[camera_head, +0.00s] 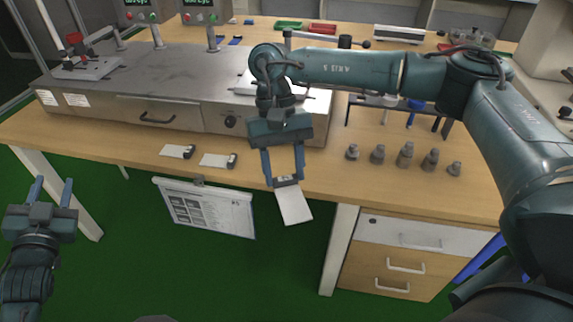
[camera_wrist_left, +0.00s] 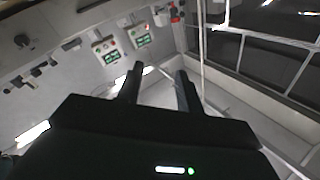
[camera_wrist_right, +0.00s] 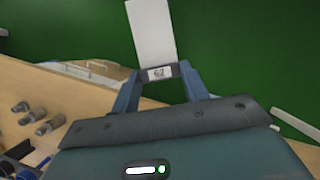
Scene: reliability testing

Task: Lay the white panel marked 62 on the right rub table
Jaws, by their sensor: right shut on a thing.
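My right gripper (camera_head: 285,180) is shut on the dark end block of a white panel (camera_head: 293,205). The panel hangs below the fingers, off the bench's front edge, over the green floor. In the right wrist view the panel (camera_wrist_right: 152,32) extends away from the fingertips (camera_wrist_right: 160,75); a small label shows on its end block, too small to read. The right rub table appears to be the pale plate (camera_head: 243,90) on the machine top, mostly hidden behind my right arm. My left gripper (camera_head: 52,190) is open and empty, left of the bench.
Two similar white panels with dark ends, one (camera_head: 174,151) left of the other (camera_head: 214,160), lie on the bench (camera_head: 130,148). A fixture (camera_head: 90,66) stands on the machine's left. Several grey weights (camera_head: 405,155) stand at right. A sheet (camera_head: 208,208) hangs from the front edge.

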